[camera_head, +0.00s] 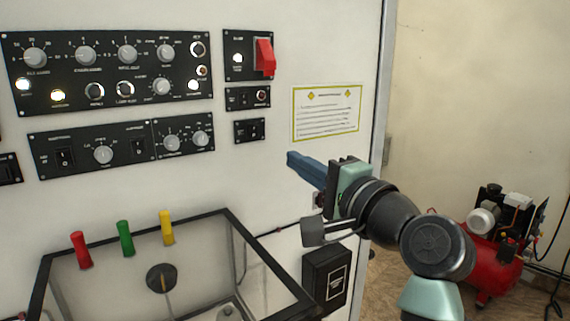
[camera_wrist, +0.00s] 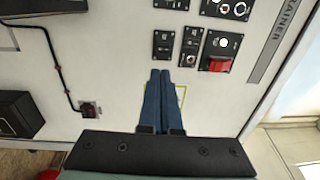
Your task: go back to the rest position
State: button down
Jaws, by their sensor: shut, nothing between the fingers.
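My gripper (camera_head: 291,158) has blue fingers and is in front of the white trainer panel (camera_head: 260,190), just below the yellow-bordered notice. In the wrist view the gripper (camera_wrist: 160,74) points at the panel, its two fingers together and empty. The fingers cover most of the notice there. My arm comes in from the lower right of the head view. I cannot tell the exact gap between the fingertips and the panel.
The large black control panel (camera_head: 110,70) and a red switch cover (camera_head: 265,57) are at upper left. A clear box with a black frame (camera_head: 255,250) juts out below. A black box (camera_head: 326,278) is under my gripper. A red compressor (camera_head: 492,262) stands on the floor at right.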

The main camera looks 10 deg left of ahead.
jog(key=s+d+r+n+t+h, duration=0.4)
jog(key=s+r+t+h, duration=0.2)
jog(key=s, duration=0.5)
jog(key=s+d+r+n+t+h, duration=0.4)
jog(key=s+r+t+h, duration=0.3)
jog(key=s+r, duration=0.4)
jog(key=shift+d+n+t, duration=0.4)
jog(key=shift+n+t, duration=0.1)
jog(key=shift+t, duration=0.1)
jog(key=shift+f, duration=0.1)
